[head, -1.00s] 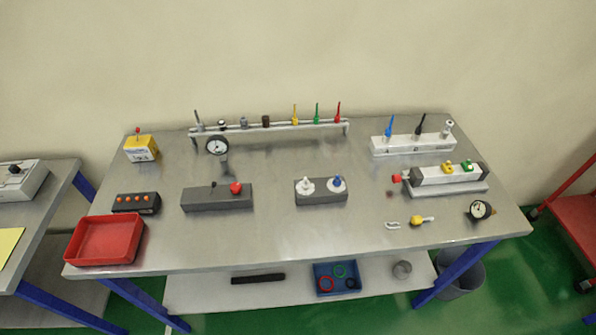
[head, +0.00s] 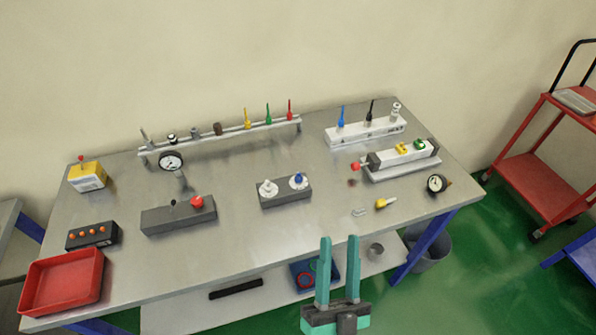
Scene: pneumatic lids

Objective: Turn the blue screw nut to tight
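A blue nut-like knob (head: 298,179) sits on a white round disc, at the right end of a small dark grey block (head: 285,194) near the middle of the table. A white knob (head: 267,187) on a similar disc stands to its left. Whether the blue knob is tight or loose cannot be seen. My gripper (head: 339,239) has teal fingers, apart with nothing between them. It appears in front of the table's front edge, below the block in the picture and away from the blue knob.
A rail (head: 225,136) with several coloured fittings runs along the back. A white block (head: 365,131) bears a blue-topped piece (head: 341,116). A yellow-tipped piece (head: 380,203) and a gauge (head: 436,183) lie at right. Bare tabletop lies in front of the grey block.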

